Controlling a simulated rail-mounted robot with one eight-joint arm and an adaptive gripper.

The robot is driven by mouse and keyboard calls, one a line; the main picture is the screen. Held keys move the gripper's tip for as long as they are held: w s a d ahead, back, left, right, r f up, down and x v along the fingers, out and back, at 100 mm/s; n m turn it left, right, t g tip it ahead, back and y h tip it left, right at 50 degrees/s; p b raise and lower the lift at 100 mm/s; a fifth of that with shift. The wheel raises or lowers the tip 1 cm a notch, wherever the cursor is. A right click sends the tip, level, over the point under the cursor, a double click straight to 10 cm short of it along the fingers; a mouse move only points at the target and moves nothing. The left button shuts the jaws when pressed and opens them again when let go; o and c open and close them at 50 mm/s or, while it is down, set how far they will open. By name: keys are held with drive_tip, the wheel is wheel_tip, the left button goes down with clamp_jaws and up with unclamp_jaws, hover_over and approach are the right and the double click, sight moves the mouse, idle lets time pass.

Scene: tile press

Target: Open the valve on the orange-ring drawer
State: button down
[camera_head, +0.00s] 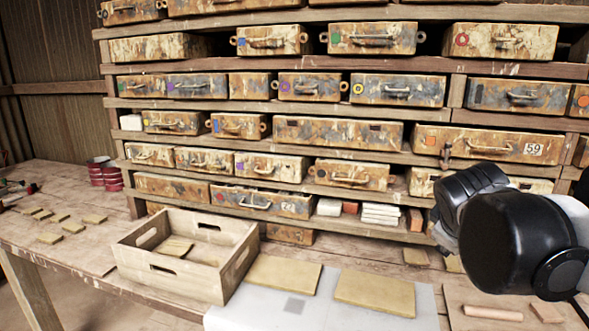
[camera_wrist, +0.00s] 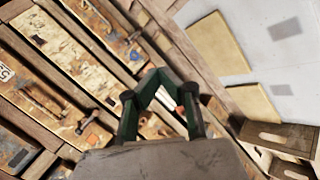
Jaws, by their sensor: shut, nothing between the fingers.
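A drawer with a reddish-orange ring (camera_head: 461,39) is at the upper right of the rack in the head view. Another drawer shows a yellow ring (camera_head: 358,88) in the row below. I cannot tell for certain which is the orange-ring drawer. A small dark valve-like fitting (camera_head: 446,152) stands at the front of the drawer numbered 59 (camera_head: 490,144). A similar fitting (camera_wrist: 88,120) shows in the wrist view. My gripper (camera_wrist: 162,72) is shut and empty in front of the lower drawers. Its fingers are not visible in the head view, where my black wrist is at the right.
A wooden crate (camera_head: 193,282) holding a tile stands on the bench, beside a pale board (camera_head: 330,318) with two tan tiles (camera_head: 375,292). Red cups (camera_head: 106,173) are at the left. White blocks (camera_head: 381,214) sit on a low shelf. Clay pieces (camera_head: 492,313) lie at the lower right.

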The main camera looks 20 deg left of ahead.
sight(218, 167)
drive_tip(key=w+a+r+n+t+p, duration=0.1)
drive_tip(key=w+a+n, duration=0.3)
drive_tip(key=a, duration=0.6)
drive_tip(key=w+a+r+n+t+y+p, duration=0.1)
drive_tip(key=w+a+n+p, duration=0.2)
drive_tip(key=a, duration=0.7)
drive_tip(key=w+a+n+t, duration=0.1)
drive_tip(key=w+a+n, duration=0.35)
drive_tip(key=a, duration=0.55)
drive_tip(key=s+a+f+n+t+y+p, duration=0.1)
drive_tip(key=s+a+n, duration=0.2)
drive_tip(key=a, duration=0.8)
drive_tip(key=s+a+n+t+y+p, duration=0.1)
drive_tip(key=s+a+n, duration=0.3)
drive_tip(key=a, duration=0.7)
drive_tip(key=s+a+f+n+t+y, duration=0.1)
drive_tip(key=s+a+n, duration=0.2)
drive_tip(key=s+a, duration=0.3)
drive_tip(key=a, duration=0.5)
drive_tip(key=shift+a+f+n+p, duration=0.35)
drive_tip(key=shift+a+p, duration=0.05)
drive_tip(key=shift+w, duration=0.1)
drive_tip(key=w+a+r+p, duration=0.1)
drive_tip(key=w+p, duration=0.1)
drive_tip(key=w, duration=0.9)
drive_tip(key=shift+w, duration=0.2)
